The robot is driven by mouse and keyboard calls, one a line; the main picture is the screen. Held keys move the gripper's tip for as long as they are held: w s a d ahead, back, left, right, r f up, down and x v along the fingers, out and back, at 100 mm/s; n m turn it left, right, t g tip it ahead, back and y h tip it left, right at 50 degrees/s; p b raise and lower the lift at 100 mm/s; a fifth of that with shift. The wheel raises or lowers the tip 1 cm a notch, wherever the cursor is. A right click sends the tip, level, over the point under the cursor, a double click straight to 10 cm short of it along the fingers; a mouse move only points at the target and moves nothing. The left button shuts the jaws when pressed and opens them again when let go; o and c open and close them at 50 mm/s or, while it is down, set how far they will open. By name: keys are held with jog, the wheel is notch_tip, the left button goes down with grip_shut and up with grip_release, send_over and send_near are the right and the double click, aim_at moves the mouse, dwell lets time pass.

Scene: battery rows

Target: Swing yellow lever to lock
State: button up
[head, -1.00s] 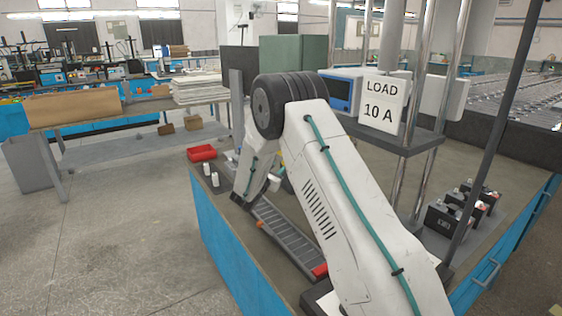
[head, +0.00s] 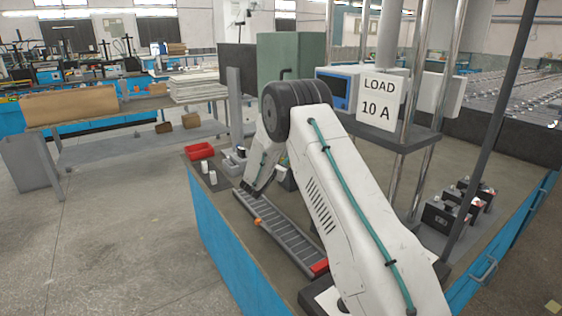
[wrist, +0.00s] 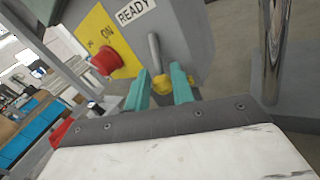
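The lever has a grey shaft (wrist: 154,50) and a yellow knob (wrist: 163,84). It stands in front of a grey panel (wrist: 195,45) in the wrist view. My gripper (wrist: 161,76) has two teal fingers set apart, one on each side of the yellow knob. I cannot tell whether either finger touches it. In the head view my arm hides the lever, and the fingertips cannot be made out.
Left of the lever is a red round button (wrist: 105,61) on a yellow plate (wrist: 106,32). A READY label (wrist: 135,12) is above. A metal post (wrist: 272,50) stands at right. On the bench are a long grey rack (head: 280,233), a red bin (head: 200,151) and black batteries (head: 440,216).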

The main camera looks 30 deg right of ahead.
jog(key=shift+w+f, duration=0.1)
jog(key=shift+w+a+r+m+g+h, duration=0.1)
jog(key=shift+w+r+m+g+h, duration=0.2)
jog(key=shift+w+m+g+h, duration=1.65)
jog(key=shift+s+a+r+m+t+h, duration=0.1)
jog(key=shift+s+r+m+t+h, duration=0.3)
jog(key=shift+m, duration=3.3)
jog(key=shift+w+r+m+g+h, duration=0.15)
jog(key=shift+w+m+g+h, duration=0.45)
jog(key=shift+m+h, duration=1.65)
jog(key=shift+w+m+y, duration=0.1)
jog(key=shift+m+y, duration=0.4)
jog(key=shift+m, duration=0.3)
jog(key=o, duration=0.7)
